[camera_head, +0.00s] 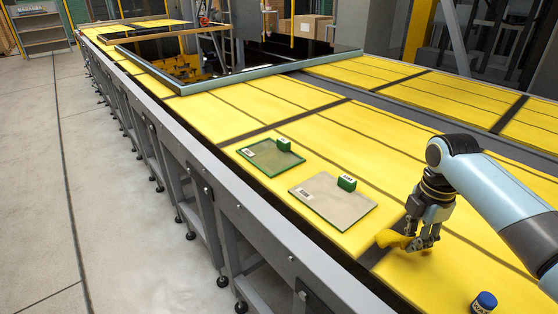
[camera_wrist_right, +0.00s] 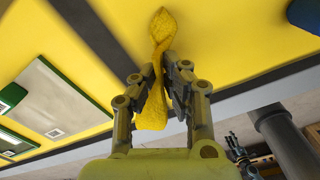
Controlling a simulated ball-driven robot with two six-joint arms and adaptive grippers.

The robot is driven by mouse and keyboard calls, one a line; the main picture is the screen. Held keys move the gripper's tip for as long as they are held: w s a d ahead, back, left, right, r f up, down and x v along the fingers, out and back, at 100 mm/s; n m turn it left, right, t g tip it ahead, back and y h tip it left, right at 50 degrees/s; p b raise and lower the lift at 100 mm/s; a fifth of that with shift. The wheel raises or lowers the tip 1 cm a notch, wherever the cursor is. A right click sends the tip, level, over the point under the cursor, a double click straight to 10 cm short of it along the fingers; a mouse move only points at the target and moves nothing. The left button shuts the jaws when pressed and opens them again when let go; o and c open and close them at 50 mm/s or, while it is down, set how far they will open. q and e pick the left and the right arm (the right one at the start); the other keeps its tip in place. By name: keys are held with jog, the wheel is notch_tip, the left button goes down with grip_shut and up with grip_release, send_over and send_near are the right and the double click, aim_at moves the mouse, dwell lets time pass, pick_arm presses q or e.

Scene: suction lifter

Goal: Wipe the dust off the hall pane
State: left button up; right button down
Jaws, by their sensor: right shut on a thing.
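A yellow cloth (camera_head: 393,239) is pinched in my right gripper (camera_head: 422,244), just above or touching the yellow table top to the right of the panes. The cloth (camera_wrist_right: 157,60) hangs between the fingers in the right wrist view. Two green-edged panes lie flat on the table. The nearer pane (camera_head: 328,205) looks hazy grey-beige, and a green tag block (camera_head: 347,183) stands at its far corner. The farther pane (camera_head: 265,160) looks greener, with its own tag block (camera_head: 284,144). The tag lettering is too small to read. My left gripper is out of view.
A dark jar with a blue lid (camera_head: 486,300) stands at the near right. The long yellow-topped table (camera_head: 449,160) has a grey metal edge. A large grey frame (camera_head: 260,72) lies on it farther back. The table around the cloth is clear.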

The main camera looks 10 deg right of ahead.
jog(key=shift+s, duration=0.1)
jog(key=c, duration=1.7)
grip_release()
jog(key=o, duration=0.3)
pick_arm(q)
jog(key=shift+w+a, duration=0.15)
pick_arm(e)
jog(key=shift+o, duration=0.4)
jog(key=shift+o, duration=1.2)
jog(key=o, duration=0.9)
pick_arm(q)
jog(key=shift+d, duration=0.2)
